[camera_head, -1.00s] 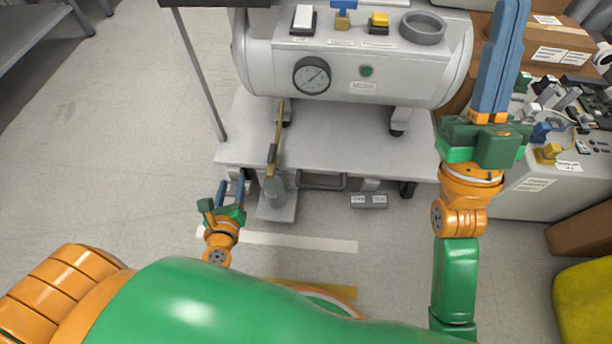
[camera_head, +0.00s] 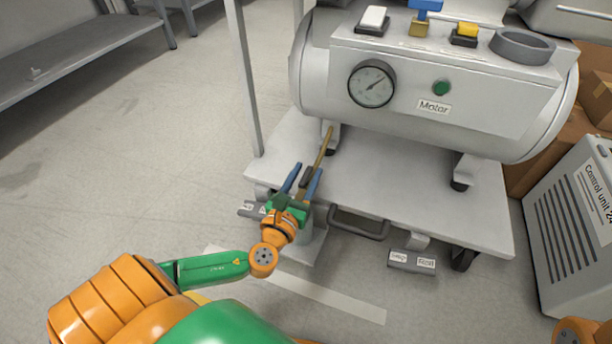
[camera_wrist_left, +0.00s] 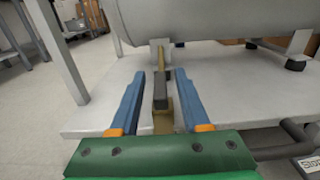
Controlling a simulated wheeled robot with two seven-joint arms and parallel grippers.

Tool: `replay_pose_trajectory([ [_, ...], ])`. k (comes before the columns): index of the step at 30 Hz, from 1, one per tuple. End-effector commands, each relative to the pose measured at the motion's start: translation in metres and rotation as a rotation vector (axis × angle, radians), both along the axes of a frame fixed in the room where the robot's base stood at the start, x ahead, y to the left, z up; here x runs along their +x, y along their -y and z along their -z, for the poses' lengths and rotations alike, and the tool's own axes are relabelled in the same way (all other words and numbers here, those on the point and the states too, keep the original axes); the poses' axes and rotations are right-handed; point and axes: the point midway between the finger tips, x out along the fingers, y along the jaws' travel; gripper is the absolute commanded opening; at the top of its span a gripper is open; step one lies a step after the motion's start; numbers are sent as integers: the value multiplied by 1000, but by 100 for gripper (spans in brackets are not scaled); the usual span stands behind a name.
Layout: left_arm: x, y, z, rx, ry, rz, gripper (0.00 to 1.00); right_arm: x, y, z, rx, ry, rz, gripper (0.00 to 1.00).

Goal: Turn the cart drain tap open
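The drain tap is a brass pipe and body (camera_wrist_left: 163,121) with a dark lever (camera_wrist_left: 160,92), at the near edge of the cart (camera_head: 420,195). In the head view the dark lever (camera_head: 306,178) shows in front of the brass pipe (camera_head: 325,148). My left gripper (camera_head: 308,170) is open at the tap. In the left wrist view its two blue fingers (camera_wrist_left: 158,75) stand on either side of the lever, with a gap visible on both sides. The tap's lower part is partly hidden by my gripper. My right gripper is out of view.
The grey tank with a pressure gauge (camera_head: 372,83) and green motor button (camera_head: 441,88) sits above the cart deck. A cart post (camera_head: 244,80) rises left of the tap. A control unit (camera_head: 580,225) stands farther right.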

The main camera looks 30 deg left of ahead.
Motion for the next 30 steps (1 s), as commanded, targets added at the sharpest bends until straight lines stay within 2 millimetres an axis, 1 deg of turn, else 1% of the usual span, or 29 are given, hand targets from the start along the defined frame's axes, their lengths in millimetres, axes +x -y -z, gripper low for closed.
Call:
replay_pose_trajectory([
  [1, 0, 0, 0, 0, 0, 0, 31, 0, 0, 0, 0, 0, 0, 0],
  [4, 0, 0, 0, -1, -1, 0, 4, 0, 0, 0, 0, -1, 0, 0],
  [5, 0, 0, 0, -1, -1, 0, 0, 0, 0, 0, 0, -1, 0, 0],
  [14, 0, 0, 0, -3, 0, -11, 0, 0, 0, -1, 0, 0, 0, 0],
  [19, 0, 1, -1, -6, -2, -66, 0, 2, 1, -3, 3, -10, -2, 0],
  [21, 0, 1, -2, -6, -2, -106, 0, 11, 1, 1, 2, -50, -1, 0],
  [30, 0, 2, -1, -7, -3, -363, 0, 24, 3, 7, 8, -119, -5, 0],
])
